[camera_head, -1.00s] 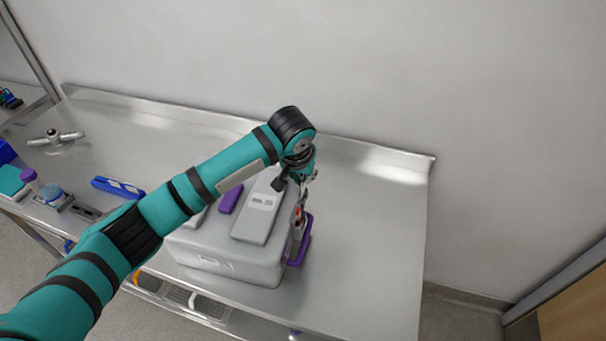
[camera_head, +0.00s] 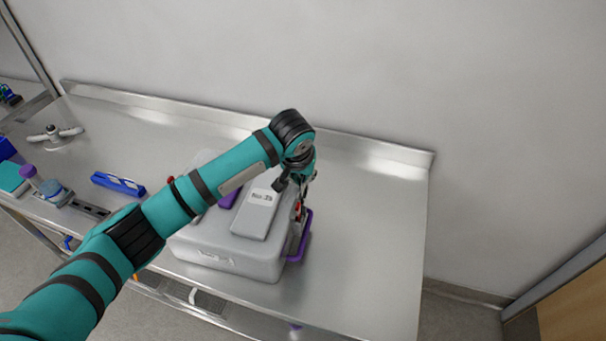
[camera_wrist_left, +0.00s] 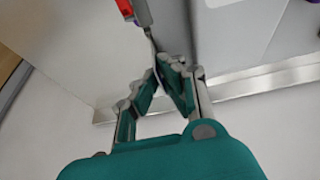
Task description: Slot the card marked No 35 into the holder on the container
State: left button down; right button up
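The container (camera_head: 225,255) is a pale grey box with purple handles on the steel table. A raised grey panel on its lid bears a printed label (camera_head: 262,197), a "No" and a number too blurred to be sure of. My left gripper (camera_head: 303,185) points down at the container's right side, by a red and grey fitting and the purple handle (camera_head: 303,240). In the left wrist view the fingertips (camera_wrist_left: 161,72) meet around a thin, edge-on piece just below that fitting (camera_wrist_left: 134,12). I cannot tell if this is the card; its marking is hidden. My right gripper is out of view.
A blue rack (camera_head: 118,183), a purple-capped bottle (camera_head: 28,172) and a blue-lidded jar (camera_head: 52,190) stand at the left. A grey three-armed piece (camera_head: 55,137) lies behind them. The table right of the container is clear, up to the wall.

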pick_arm(q)
jog(key=shift+f, duration=0.45)
dwell(0.5)
jog(key=c, duration=1.4)
grip_release()
jog(key=o, duration=0.5)
